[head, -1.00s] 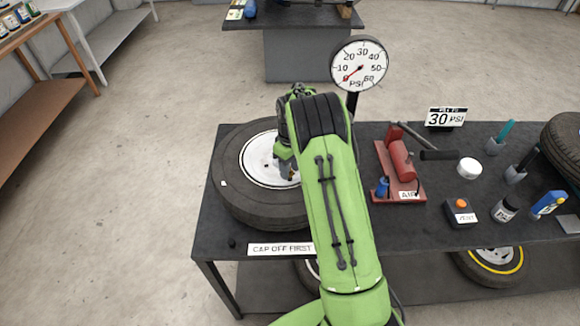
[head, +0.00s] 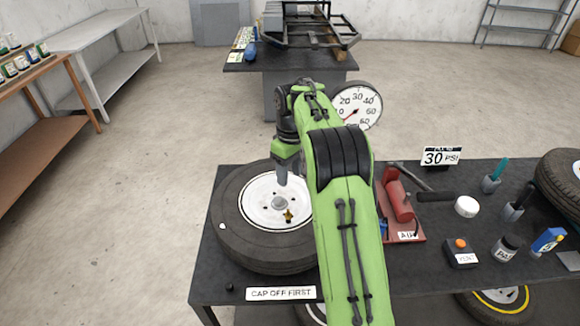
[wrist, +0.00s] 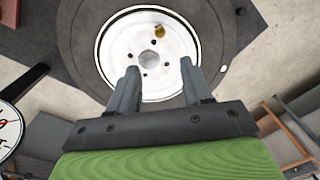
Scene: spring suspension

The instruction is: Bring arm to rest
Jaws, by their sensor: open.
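My green arm (head: 348,215) reaches over the workbench. My gripper (head: 283,180) hangs above the wheel and is open, with nothing between its fingers. The wrist view also shows the gripper (wrist: 160,80) with its two fingers apart over the wheel. The wheel lies flat on the bench, with a black tire (head: 232,235) and a white rim (head: 262,207). A small brass-coloured piece (head: 289,216) is on the rim, and it also shows in the wrist view (wrist: 159,31).
A pressure gauge (head: 358,105) stands behind my arm, partly hidden. A red air pump (head: 398,200), a vent box with an orange button (head: 461,252) and several small items are on the right of the bench. A small black cap (head: 230,287) lies near the front left edge.

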